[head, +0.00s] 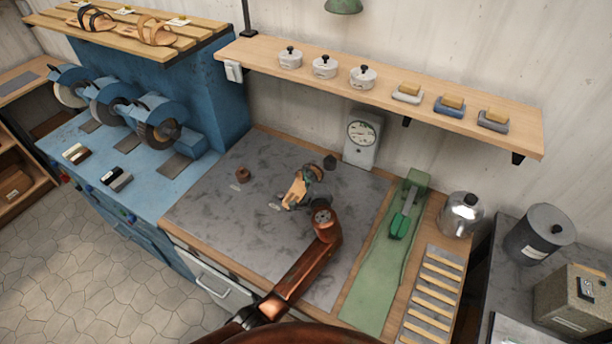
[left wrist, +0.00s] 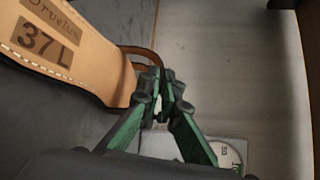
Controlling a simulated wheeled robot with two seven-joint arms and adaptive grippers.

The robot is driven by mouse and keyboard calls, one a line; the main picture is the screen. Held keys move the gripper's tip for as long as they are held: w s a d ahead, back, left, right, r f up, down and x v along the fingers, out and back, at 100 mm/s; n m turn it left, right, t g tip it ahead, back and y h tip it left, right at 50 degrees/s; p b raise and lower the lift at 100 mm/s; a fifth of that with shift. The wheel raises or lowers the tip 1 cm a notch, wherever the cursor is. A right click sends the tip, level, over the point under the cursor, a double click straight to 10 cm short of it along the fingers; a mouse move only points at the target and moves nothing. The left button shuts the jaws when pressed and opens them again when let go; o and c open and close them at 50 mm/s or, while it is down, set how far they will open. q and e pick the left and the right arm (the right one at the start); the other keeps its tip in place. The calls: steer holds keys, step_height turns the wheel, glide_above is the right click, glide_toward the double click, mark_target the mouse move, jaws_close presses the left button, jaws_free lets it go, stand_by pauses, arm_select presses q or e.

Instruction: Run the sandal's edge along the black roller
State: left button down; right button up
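The sandal (head: 297,188), with a tan sole, is above the grey worktop in the head view. In the left wrist view, the sandal's sole (left wrist: 85,62) is marked "37 L" and fills the upper left, with a brown strap (left wrist: 141,53) running towards the fingers. My left gripper (head: 313,176) is at the sandal. Its green fingers (left wrist: 163,98) come together at the sandal's edge and strap, and appear shut on it. A dark wheel (head: 158,124) sits on the blue machine at left. A small black piece (head: 330,162) is at the worktop's back. My right gripper is out of view.
A dial scale (head: 361,140) stands at the back of the worktop (head: 225,215). A small brown pot (head: 243,175) is on its left. A green tool (head: 405,212) lies on a green mat at right. A shelf (head: 380,84) hangs above the worktop.

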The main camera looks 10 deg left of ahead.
arm_select(q)
steer(key=shift+w+d+r, duration=0.1)
steer(key=shift+w+d, duration=0.05)
steer(key=shift+w, duration=0.2)
stand_by(0.3)
steer(key=shift+w+d+b, duration=0.15)
steer(key=shift+w+b, duration=0.3)
steer(key=shift+w, duration=0.1)
steer(key=shift+w, duration=0.25)
stand_by(1.2)
steer(key=shift+w, duration=0.65)
steer(key=shift+d, duration=0.1)
stand_by(1.7)
steer(key=shift+s+d, duration=0.3)
steer(key=shift+d, duration=0.3)
